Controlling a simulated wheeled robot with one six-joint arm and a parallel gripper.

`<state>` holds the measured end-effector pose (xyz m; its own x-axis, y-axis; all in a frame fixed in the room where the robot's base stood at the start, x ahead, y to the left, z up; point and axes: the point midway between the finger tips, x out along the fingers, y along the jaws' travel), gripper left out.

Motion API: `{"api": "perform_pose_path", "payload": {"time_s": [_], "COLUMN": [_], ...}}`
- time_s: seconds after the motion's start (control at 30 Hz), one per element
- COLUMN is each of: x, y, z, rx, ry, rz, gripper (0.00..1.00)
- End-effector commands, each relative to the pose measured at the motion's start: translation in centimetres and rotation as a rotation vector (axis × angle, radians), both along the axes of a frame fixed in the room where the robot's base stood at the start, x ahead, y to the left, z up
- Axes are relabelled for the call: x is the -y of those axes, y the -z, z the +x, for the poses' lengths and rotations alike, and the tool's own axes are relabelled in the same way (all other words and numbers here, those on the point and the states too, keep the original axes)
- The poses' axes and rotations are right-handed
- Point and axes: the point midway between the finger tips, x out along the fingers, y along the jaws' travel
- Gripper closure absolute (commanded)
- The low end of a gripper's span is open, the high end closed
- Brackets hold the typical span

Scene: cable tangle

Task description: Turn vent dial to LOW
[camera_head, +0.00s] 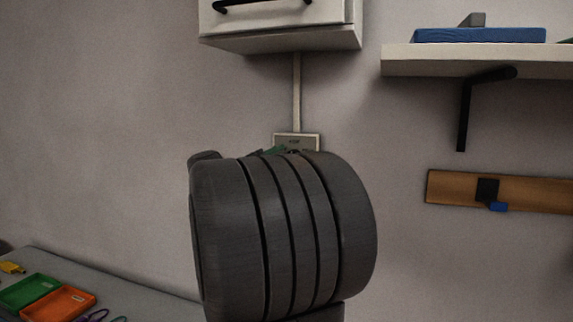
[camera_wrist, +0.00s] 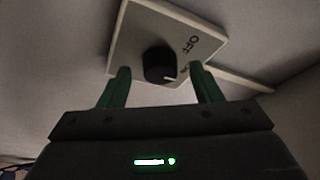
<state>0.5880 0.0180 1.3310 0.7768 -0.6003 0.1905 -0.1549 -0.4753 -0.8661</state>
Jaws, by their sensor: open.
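The vent dial is a black round knob (camera_wrist: 158,64) with a white pointer mark, on a pale wall plate (camera_wrist: 140,35) in the wrist view. The word OFF is readable on the plate to the knob's right; smaller lettering below it is partly hidden by a finger. My gripper (camera_wrist: 160,88) is open, with one green finger on each side of the knob and a gap to it. I cannot tell whether the fingers are deep enough to reach around it. In the head view only the top of the wall plate (camera_head: 296,137) shows; my arm hides the knob.
A pale conduit (camera_head: 297,90) runs up from the plate to a white cabinet (camera_head: 280,40). A shelf (camera_head: 480,68) with a blue item is at right, above a wooden rail (camera_head: 540,192) with a hook. A table (camera_head: 130,290) with green and orange trays is at lower left.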

Motion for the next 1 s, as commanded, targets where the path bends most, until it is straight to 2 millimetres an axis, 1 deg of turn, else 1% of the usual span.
{"api": "perform_pose_path", "payload": {"time_s": [0.2,0.5,0.73,1.0], "x": [-2.7,-5.9,-7.2,-7.4], "y": [1.0,2.0,2.4,2.4], "z": [-3.4,-7.6,-9.3,-9.7], "rx": [0.000,0.000,0.000,-0.001], "ry": [-0.006,-0.003,0.000,0.001], "rz": [0.000,0.001,0.000,0.000], "gripper": [0.41,0.41,0.41,0.41]}}
